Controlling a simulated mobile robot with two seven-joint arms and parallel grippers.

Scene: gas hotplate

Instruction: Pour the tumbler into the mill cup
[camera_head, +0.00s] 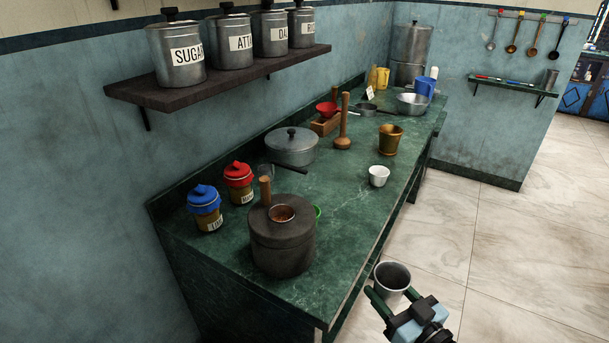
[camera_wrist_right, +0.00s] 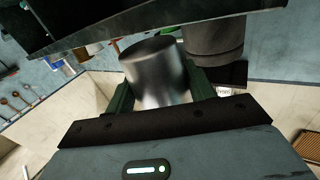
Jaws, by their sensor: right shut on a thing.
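The tumbler (camera_head: 392,284) is a plain metal cup, mouth up, held off the counter's front right edge above the floor. My right gripper (camera_head: 395,297) is shut around its side. In the right wrist view the tumbler (camera_wrist_right: 155,72) fills the space between the fingers. Its contents cannot be made out. The dark round mill (camera_head: 283,248) stands at the counter's near end with an upright wooden handle (camera_head: 265,190). The mill cup (camera_head: 282,213) is the round, rimmed opening on its top, with reddish-brown stuff inside. The tumbler is apart from it, to the lower right. My left gripper is out of view.
Red-lidded (camera_head: 238,182) and blue-lidded (camera_head: 205,208) jars stand left of the mill. A lidded pot (camera_head: 291,147) stands behind it. A white cup (camera_head: 378,176) and brass mortar (camera_head: 390,140) are farther along the green counter (camera_head: 345,215). A shelf (camera_head: 220,80) with canisters hangs above.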

